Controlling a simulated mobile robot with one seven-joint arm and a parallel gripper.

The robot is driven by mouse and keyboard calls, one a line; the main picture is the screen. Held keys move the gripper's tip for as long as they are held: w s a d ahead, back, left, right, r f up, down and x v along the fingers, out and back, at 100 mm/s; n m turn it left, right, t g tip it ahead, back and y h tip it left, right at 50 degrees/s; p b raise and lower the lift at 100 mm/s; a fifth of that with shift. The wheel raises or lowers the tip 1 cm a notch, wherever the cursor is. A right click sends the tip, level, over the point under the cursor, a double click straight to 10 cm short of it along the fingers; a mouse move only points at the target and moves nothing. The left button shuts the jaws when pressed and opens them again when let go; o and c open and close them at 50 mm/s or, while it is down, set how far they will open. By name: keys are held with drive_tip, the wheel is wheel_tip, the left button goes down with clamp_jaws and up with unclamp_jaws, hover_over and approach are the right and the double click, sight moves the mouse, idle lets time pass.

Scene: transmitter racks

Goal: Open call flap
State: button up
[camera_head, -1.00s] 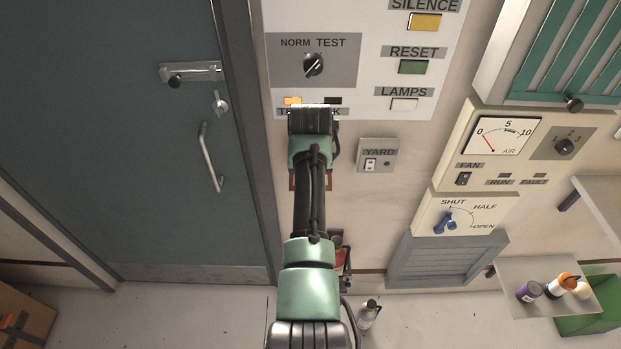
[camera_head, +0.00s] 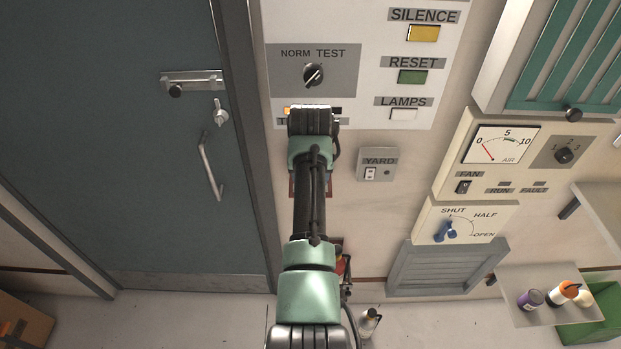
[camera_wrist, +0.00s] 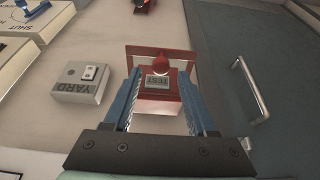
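The call point is a red wall box (camera_wrist: 160,50) seen in the wrist view, which is upside down. My gripper (camera_wrist: 159,76) has two blue fingers, apart, one on each side of the label plate. Nothing is visibly clamped between them; contact with the box cannot be told. In the head view my arm hides the fingers and most of the box.
The grey YARD switch box (camera_head: 377,164) sticks out right of my arm. A control panel (camera_head: 365,100) is above. A blue-grey door (camera_head: 110,150) with a bar handle (camera_head: 211,168) is to the left. A shut/half/open lever (camera_head: 446,232) and a shelf with bottles (camera_head: 520,315) are right.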

drive_tip(key=shift+s, duration=0.2)
drive_tip(key=b+v, duration=0.3)
drive_tip(key=v, duration=0.9)
drive_tip(key=shift+s+r+b, duration=0.15)
drive_tip(key=shift+r+b, duration=0.25)
